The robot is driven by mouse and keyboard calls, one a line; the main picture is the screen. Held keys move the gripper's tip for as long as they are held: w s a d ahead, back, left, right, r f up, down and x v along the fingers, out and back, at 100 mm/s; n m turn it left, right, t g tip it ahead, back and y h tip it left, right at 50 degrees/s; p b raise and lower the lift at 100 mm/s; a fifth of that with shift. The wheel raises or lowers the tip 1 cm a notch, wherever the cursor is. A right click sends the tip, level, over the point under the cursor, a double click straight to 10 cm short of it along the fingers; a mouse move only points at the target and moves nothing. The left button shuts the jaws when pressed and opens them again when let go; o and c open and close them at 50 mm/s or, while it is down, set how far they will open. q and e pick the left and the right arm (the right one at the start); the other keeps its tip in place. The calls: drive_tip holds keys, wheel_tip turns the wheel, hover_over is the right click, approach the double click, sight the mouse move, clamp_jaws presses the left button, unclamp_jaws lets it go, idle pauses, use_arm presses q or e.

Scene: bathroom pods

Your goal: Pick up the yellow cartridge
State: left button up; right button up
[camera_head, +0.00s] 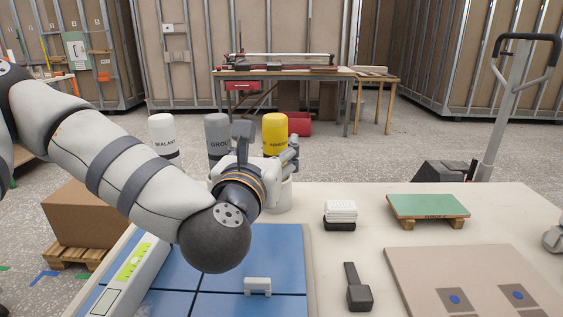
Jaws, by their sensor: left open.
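The yellow cartridge (275,131), its label partly reading "ADHESIVE", stands upright at the far edge of the work table, rightmost of three cartridges. My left gripper (268,143) is open and empty-looking, with its fingers pointing away from me toward the yellow cartridge. One dark finger is left of the cartridge and the other is at its lower right. The gripper and wrist hide the cartridge's lower part, so I cannot tell whether they touch. A small grey part at the right edge may belong to my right gripper (553,239); its jaws cannot be made out.
Left of the yellow cartridge stand a grey cartridge (217,134) labelled grout and a white one (163,134) labelled sealant. A white round holder (280,198) shows below. Blue tiles (270,255), a white pad stack (340,212) and a green board (428,206) lie on the table.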

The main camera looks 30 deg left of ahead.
sight(273, 132)
use_arm(q)
drive_tip(key=x, duration=0.2)
drive_tip(key=r+x, duration=0.1)
drive_tip(key=x, duration=0.3)
drive_tip(key=shift+w+r+p, duration=0.3)
drive_tip(key=shift+w, duration=0.15)
clamp_jaws()
